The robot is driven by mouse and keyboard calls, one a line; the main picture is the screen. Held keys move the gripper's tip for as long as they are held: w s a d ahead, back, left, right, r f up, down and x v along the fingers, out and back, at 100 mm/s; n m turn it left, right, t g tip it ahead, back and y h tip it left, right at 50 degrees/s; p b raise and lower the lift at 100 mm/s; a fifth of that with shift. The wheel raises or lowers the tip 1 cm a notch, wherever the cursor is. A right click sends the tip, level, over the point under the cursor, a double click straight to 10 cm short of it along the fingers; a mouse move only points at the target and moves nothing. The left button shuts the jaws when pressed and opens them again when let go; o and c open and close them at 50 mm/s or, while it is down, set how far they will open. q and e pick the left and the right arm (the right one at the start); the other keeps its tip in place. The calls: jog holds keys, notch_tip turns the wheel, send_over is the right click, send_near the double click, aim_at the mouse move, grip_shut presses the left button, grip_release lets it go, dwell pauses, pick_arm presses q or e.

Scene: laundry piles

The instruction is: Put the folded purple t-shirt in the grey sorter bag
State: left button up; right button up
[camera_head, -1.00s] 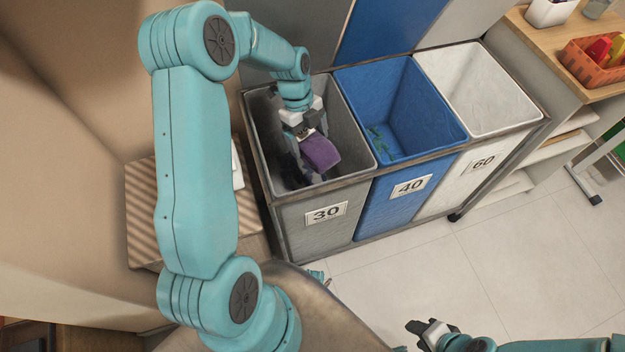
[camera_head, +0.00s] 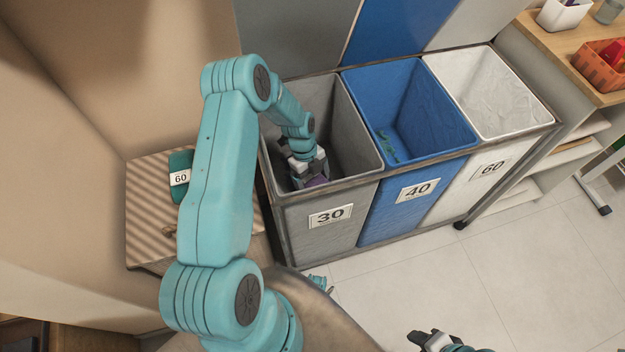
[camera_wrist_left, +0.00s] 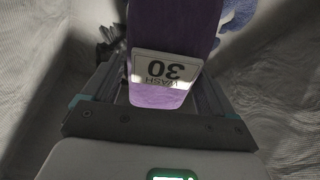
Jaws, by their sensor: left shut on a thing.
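The folded purple t-shirt (camera_head: 317,181) is down inside the grey sorter bag (camera_head: 341,129), the leftmost one, labelled 30. My left gripper (camera_head: 312,175) reaches into this bag and is shut on the t-shirt. In the left wrist view the purple t-shirt (camera_wrist_left: 158,96) sits between the fingers, with a white tag reading WASH 30. In the head view most of the t-shirt is hidden by the gripper and the bag's front wall. My right gripper (camera_head: 428,338) is at the bottom edge, away from the bags; its jaw state is unclear.
The blue bag (camera_head: 432,148), labelled 40, holds something green. The white bag (camera_head: 500,125), labelled 60, stands right of it. A folded teal item (camera_head: 181,163) tagged 60 lies on a striped surface (camera_head: 147,215) at left. In the wrist view, a dark item (camera_wrist_left: 110,45) and a bluish item (camera_wrist_left: 238,12) lie in the grey bag.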

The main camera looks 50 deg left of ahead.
pick_arm(q)
jog(key=shift+w+f, duration=0.1)
jog(key=shift+f, duration=0.2)
jog(key=shift+r, duration=0.1)
jog(key=shift+f+b, duration=0.6)
jog(key=shift+b, duration=0.05)
jog(key=shift+f, duration=0.1)
jog(key=o, duration=0.9)
jog(key=shift+r, duration=0.3)
jog(key=shift+p+v, duration=0.9)
jog(key=shift+v, duration=0.15)
jog(key=p+v, duration=0.1)
jog(key=v, duration=0.9)
jog(key=shift+r, duration=0.4)
